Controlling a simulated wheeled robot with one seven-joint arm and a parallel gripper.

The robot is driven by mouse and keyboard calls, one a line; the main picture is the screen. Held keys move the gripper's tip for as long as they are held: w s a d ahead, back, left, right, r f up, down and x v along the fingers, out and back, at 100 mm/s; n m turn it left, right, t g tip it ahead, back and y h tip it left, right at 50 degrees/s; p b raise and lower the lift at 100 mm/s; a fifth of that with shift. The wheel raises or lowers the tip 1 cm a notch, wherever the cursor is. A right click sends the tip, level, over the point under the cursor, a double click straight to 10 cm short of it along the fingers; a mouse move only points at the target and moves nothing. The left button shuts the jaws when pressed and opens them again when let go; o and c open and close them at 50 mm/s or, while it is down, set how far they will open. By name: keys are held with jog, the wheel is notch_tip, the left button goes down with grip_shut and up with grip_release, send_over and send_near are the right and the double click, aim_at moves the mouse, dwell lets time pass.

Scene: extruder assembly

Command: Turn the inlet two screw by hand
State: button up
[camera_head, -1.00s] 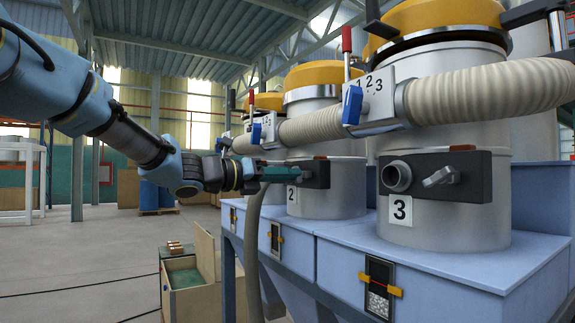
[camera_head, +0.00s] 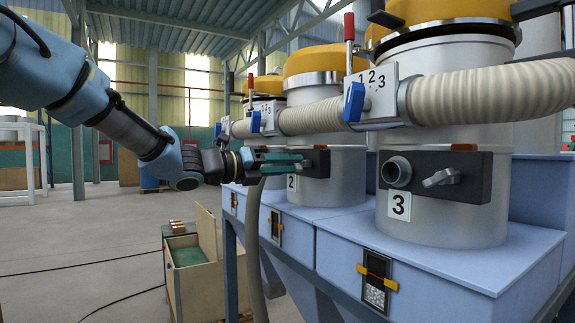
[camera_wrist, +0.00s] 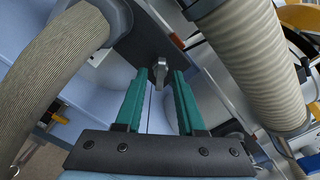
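The inlet two screw (camera_wrist: 162,72) is a small grey metal tab on the dark block of inlet two (camera_wrist: 145,42). In the wrist view it shows between the tips of my gripper's two green fingers (camera_wrist: 161,76). The fingers are apart with a gap around the screw; I cannot tell whether either touches it. In the head view my gripper (camera_head: 303,163) points right at the block (camera_head: 321,162) above the number 2 label (camera_head: 291,183). There the screw is hidden or too small to make out.
A ribbed hose (camera_wrist: 50,75) stands close at the left of my gripper, and another (camera_wrist: 255,60) passes at the right. Inlet three's block (camera_head: 470,175), with its own screw (camera_head: 441,178), is nearer the head camera. An open wooden box (camera_head: 195,275) stands on the floor.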

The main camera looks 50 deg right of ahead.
jog(key=shift+v, duration=1)
